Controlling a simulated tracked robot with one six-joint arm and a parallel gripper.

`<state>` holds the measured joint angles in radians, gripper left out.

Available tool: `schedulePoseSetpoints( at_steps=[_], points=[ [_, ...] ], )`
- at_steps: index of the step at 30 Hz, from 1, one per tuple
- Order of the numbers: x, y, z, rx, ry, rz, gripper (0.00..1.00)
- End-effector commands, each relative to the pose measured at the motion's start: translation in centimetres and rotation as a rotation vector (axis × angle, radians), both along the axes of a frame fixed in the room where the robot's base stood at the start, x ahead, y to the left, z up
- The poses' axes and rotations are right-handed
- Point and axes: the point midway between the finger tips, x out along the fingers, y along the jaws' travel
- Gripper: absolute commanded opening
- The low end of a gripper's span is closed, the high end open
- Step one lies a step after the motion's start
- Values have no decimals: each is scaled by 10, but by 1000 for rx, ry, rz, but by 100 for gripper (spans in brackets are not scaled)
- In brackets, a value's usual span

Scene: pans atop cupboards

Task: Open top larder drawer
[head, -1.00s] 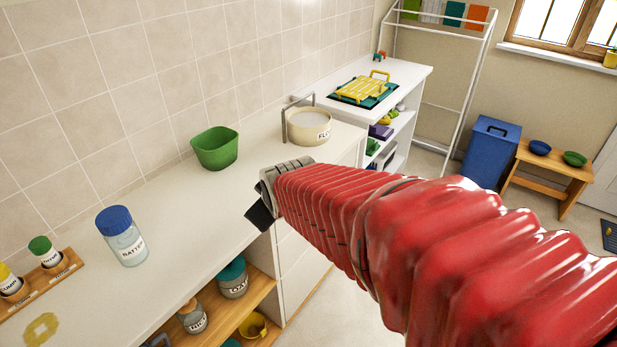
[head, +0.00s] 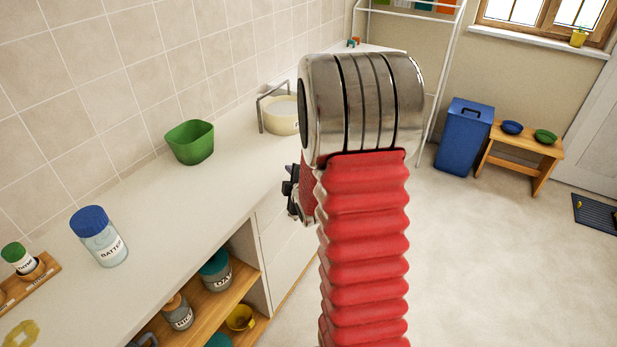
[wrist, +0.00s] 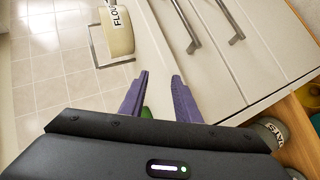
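The larder drawers are pale flat fronts below the worktop edge, seen in the wrist view and partly behind my arm in the head view (head: 285,236). The top drawer front (wrist: 205,72) lies closest to the worktop; its grey bar handle (wrist: 184,24) is near the upper middle of the wrist view. A second drawer handle (wrist: 229,20) is to its right. The drawers look shut. My gripper (wrist: 160,75) is open and empty, its purple fingers apart near the worktop edge, short of the handle. In the head view my gripper (head: 291,192) is mostly hidden behind my arm.
The worktop (head: 165,215) carries a flour tub (head: 281,116), a grey metal bracket (head: 262,112), a green bowl (head: 190,142) and a blue-lidded jar (head: 101,238). Open shelves with jars (head: 217,272) adjoin the drawers. Floor (head: 475,270) at right is clear.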

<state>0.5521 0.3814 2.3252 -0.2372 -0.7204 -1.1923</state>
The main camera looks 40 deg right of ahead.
Motion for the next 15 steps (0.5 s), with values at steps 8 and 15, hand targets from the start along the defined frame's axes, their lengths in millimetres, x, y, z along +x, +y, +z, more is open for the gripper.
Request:
schedulePoseSetpoints(
  at_steps=[8,15],
  points=[
    [-11,-44,-50,-190,-36,38,29],
    [-32,-72,-87,-356,-72,49,29]
  ],
)
